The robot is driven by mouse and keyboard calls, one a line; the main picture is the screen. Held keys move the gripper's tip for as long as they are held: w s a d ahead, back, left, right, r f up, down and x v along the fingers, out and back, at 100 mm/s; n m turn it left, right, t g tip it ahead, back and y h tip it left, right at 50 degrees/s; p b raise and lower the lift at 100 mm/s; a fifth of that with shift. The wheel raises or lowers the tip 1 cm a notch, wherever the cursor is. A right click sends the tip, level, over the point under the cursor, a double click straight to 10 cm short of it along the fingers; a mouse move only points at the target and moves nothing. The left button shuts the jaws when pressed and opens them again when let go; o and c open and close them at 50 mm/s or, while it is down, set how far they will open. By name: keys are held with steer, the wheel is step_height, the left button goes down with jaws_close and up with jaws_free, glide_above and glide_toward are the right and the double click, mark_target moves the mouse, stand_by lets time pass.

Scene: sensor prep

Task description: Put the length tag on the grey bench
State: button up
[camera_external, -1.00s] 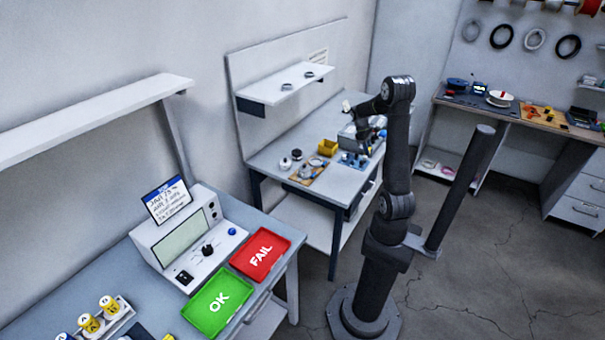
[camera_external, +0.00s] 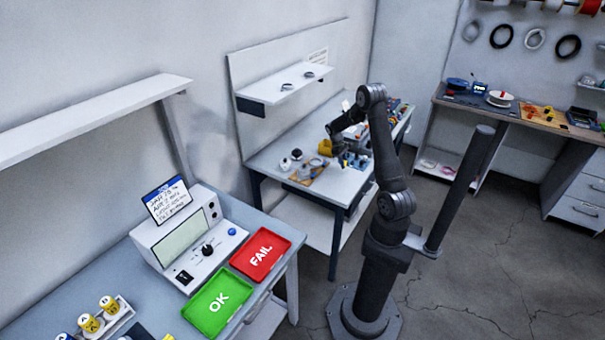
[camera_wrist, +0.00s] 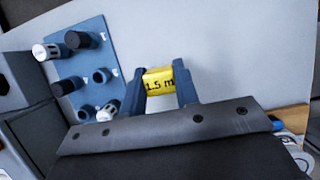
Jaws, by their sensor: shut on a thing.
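The length tag (camera_wrist: 159,81) is yellow, with "1.5 m" printed in black. In the wrist view it sits between the two dark fingertips of my gripper (camera_wrist: 163,88), which is shut on it. In the external view my gripper (camera_external: 343,157) is over the light grey bench (camera_external: 270,163) against the back wall, and the tag is too small to make out there. The wrist view shows bare grey surface (camera_wrist: 225,60) beyond the tag. I cannot tell how high the tag is above it.
A blue plate (camera_wrist: 88,55) with several black and white cylindrical connectors lies left of the fingers. A yellow bin (camera_external: 326,147) and a wooden board with parts (camera_external: 308,173) are on the bench. A shelf (camera_external: 285,84) hangs above. Red (camera_external: 261,252) and green (camera_external: 218,301) trays are on the left bench.

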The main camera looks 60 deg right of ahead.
steer(key=shift+f, duration=1.7)
steer(key=shift+f, duration=0.15)
steer(key=o, duration=0.9)
steer(key=shift+o, duration=0.2)
steer(key=v, duration=1.2)
